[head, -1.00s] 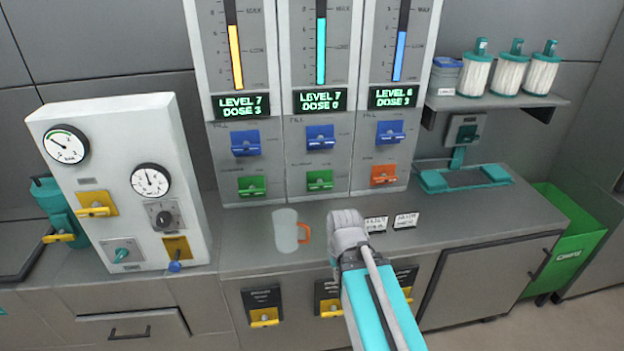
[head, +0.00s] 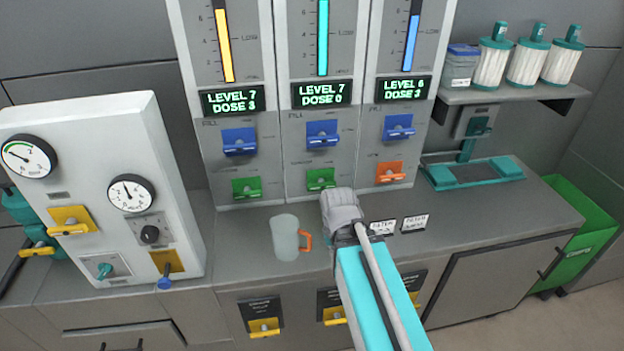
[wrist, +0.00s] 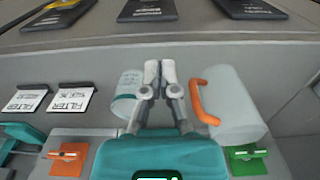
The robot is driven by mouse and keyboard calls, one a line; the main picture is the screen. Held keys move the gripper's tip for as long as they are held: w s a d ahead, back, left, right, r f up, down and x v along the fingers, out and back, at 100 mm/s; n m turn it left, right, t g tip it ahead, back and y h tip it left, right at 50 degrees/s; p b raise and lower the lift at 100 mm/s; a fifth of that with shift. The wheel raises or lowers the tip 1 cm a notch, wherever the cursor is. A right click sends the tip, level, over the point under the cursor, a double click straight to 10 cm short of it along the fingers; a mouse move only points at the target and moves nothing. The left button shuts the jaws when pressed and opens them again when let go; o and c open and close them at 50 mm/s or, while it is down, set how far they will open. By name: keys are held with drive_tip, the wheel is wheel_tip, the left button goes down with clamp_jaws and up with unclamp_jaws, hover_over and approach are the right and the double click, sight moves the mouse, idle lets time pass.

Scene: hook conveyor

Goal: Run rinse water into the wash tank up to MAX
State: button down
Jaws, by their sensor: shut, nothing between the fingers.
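Three panel columns stand at the back, each with a gauge: yellow (head: 225,45), teal (head: 321,40) and blue (head: 411,45). Their displays read LEVEL 7 DOSE 3 (head: 232,100), LEVEL 7 DOSE 0 (head: 322,95) and LEVEL 6 DOSE 3 (head: 404,88). Blue levers marked FILL (head: 322,134) sit above green levers (head: 320,179) and an orange lever (head: 390,173). Which column is the wash tank I cannot tell. My gripper (head: 342,207) is over the counter before the middle column; its fingers show shut and empty in the wrist view (wrist: 160,72).
A clear jug with an orange handle (head: 285,238) stands close left of my gripper. A clear cup with a teal band (wrist: 124,92) is beside my fingers in the wrist view. Two label cards (head: 413,224) lie to the right. A gauge panel (head: 95,130) stands left.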

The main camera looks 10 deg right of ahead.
drive_tip(key=shift+w, duration=0.1)
drive_tip(key=w+r+t+p, duration=0.3)
drive_tip(key=w+r, duration=0.3)
drive_tip(key=w, duration=0.5)
drive_tip(key=w+r+t+p, duration=0.3)
drive_tip(key=w+r+t, duration=0.3)
drive_tip(key=w, duration=0.5)
drive_tip(key=shift+r+p, duration=0.15)
drive_tip(key=shift+p, duration=0.2)
drive_tip(key=shift+w+d, duration=0.1)
drive_tip(key=shift+w, duration=0.05)
drive_tip(key=b, duration=0.7)
hover_over(322, 186)
drive_tip(key=a, duration=0.3)
wheel_tip(322, 186, down, 7)
drive_tip(key=shift+d+f+b, duration=0.1)
drive_tip(key=shift+f+b, duration=1.95)
drive_tip(key=shift+f, duration=0.05)
